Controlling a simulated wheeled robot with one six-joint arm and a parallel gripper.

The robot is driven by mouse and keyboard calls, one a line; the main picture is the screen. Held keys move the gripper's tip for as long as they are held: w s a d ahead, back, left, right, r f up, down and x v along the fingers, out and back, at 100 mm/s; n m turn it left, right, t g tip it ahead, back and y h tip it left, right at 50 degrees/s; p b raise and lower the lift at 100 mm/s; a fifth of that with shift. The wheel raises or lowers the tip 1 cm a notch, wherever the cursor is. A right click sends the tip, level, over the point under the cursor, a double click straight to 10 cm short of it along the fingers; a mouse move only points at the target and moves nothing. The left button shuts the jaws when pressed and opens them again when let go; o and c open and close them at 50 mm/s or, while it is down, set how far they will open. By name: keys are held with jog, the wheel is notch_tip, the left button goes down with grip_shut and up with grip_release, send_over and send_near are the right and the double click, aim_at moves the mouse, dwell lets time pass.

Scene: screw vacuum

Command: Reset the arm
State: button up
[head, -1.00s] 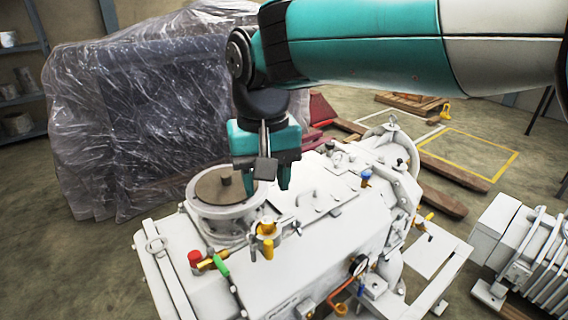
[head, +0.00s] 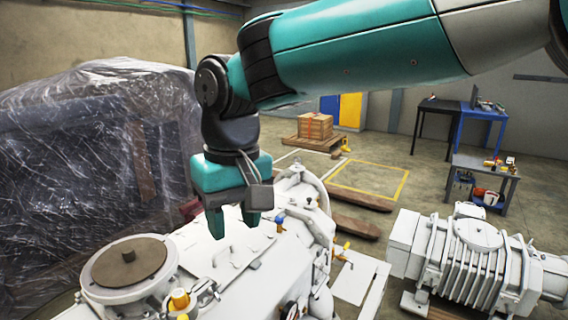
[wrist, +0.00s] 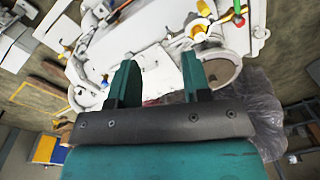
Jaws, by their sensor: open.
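My teal gripper (head: 234,232) points down above the white vacuum machine (head: 210,262) in the head view, to the right of its round brown-topped port (head: 128,262). In the wrist view my gripper (wrist: 158,72) shows two teal fingers set apart with nothing between them. The white machine (wrist: 130,45) lies beyond the fingers there, apart from them as far as I can tell. Yellow and orange fittings (head: 180,298) stand on its top, near the port.
A plastic-wrapped bulk (head: 90,150) fills the left. A white ribbed machine (head: 478,255) stands at the right. A cart (head: 485,180), a dark table (head: 440,106) and a boxed pallet (head: 315,127) are farther back.

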jog(key=s+d+y, duration=0.1)
jog(key=s+d, duration=0.1)
jog(key=d, duration=0.9)
jog(key=s+d+f+y, duration=0.2)
jog(key=s+d+f, duration=0.1)
jog(key=s+d, duration=0.9)
jog(key=shift+s+d+f+m+y, duration=0.3)
jog(key=shift+s+f, duration=0.1)
jog(key=shift+s, duration=0.1)
